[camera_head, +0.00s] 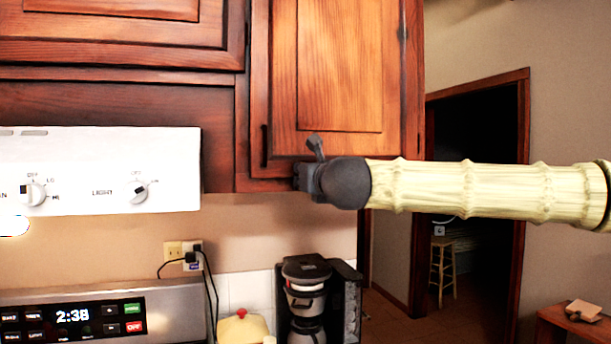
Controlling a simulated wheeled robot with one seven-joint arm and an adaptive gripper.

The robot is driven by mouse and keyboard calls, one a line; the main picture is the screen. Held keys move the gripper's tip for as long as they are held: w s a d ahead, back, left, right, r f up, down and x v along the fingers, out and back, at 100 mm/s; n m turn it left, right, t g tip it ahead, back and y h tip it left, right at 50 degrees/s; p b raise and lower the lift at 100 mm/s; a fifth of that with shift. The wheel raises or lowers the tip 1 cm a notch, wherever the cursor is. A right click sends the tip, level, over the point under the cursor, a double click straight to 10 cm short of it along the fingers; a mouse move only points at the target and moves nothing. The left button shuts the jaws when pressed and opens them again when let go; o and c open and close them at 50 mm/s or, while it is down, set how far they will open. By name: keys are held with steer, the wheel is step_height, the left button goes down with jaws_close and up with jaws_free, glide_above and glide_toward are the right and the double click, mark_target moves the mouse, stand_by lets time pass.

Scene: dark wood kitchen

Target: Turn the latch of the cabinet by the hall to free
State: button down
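The cabinet by the hall (340,60) is a reddish wood wall cabinet with a raised-panel door, left of the dark doorway. Its door appears shut. A small dark upright fitting (264,145) sits near the door's lower left edge; I cannot tell whether it is the latch or a pull. My gripper (306,160) is in front of the door's lower edge, right of that fitting and apart from it in the picture. One dark finger sticks up and the rest is bunched at the wrist. Its opening is hidden, and I cannot tell whether it touches the door.
A white range hood (100,170) with knobs is at left, above an oven panel (75,315). A coffee maker (306,290) stands below my gripper, next to a yellow lidded pot (242,330). The doorway (475,130) shows a stool (442,265) beyond.

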steer(key=shift+n, duration=0.3)
steer(key=n, duration=0.1)
steer(key=a+n+b, duration=0.1)
steer(key=n, duration=0.1)
steer(key=shift+s+n, duration=0.2)
steer(key=shift+n, duration=0.1)
steer(key=n, duration=0.3)
steer(key=a+f+n+b, duration=0.1)
steer(key=n, duration=0.6)
steer(key=shift+s+a+f, duration=0.25)
steer(key=shift+f, duration=0.1)
steer(key=shift+f+n, duration=0.25)
steer(key=shift+n, duration=0.65)
steer(key=shift+f+n, duration=0.2)
steer(key=shift+n, duration=0.7)
steer(key=shift+f, duration=0.1)
steer(key=c, duration=1.4)
jaws_free()
